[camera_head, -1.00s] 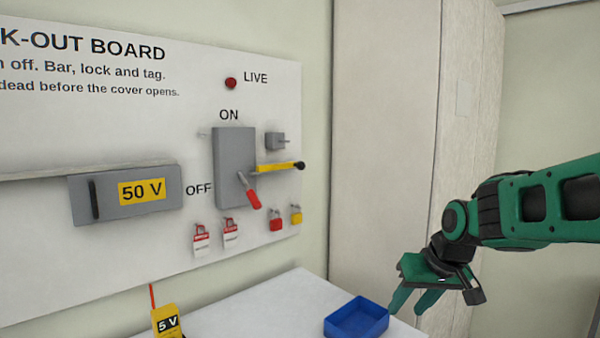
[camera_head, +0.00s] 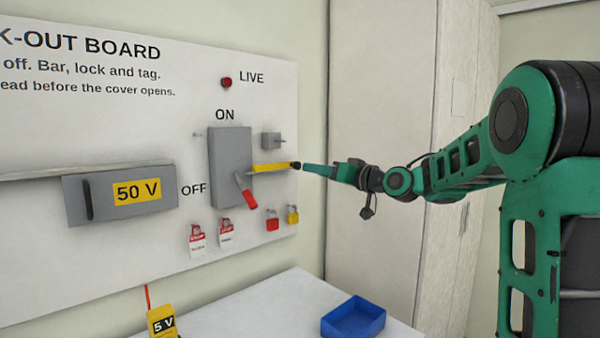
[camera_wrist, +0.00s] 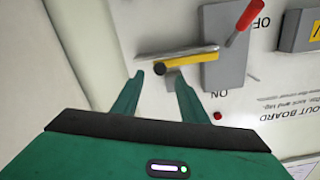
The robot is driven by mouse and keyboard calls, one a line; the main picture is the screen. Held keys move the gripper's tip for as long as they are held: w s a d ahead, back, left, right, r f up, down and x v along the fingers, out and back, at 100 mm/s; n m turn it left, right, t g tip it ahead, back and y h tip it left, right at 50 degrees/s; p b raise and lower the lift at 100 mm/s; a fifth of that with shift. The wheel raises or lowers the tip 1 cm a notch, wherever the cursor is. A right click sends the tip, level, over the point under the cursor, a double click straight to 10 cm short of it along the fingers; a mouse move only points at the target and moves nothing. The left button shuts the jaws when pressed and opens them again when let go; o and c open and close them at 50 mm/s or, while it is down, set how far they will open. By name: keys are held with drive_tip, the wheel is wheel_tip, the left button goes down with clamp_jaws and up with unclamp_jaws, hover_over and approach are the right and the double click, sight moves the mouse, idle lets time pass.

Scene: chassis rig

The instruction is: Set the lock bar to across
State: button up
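The lock bar (camera_head: 272,168) is yellow with a black knob at its end and sticks out sideways to the right from the lower part of the grey switch box (camera_head: 230,165). The box's red handle (camera_head: 245,192) tilts down at the OFF side. My gripper (camera_head: 304,168) is at the knob end of the bar. In the wrist view my gripper (camera_wrist: 158,80) is open, with its two fingertips apart and the black knob (camera_wrist: 159,68) of the bar just ahead, between their lines. I cannot tell whether a finger touches it.
A small grey block (camera_head: 272,141) sits on the board above the bar. Red and yellow padlocks (camera_head: 272,220) and red-and-white tags (camera_head: 197,240) hang below. A blue tray (camera_head: 353,318) and a yellow meter (camera_head: 162,321) are lower down. The red LIVE lamp (camera_head: 227,82) is above.

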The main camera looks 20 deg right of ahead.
sight(299, 167)
drive_tip(key=x, duration=0.7)
drive_tip(key=shift+w, duration=0.1)
clamp_jaws()
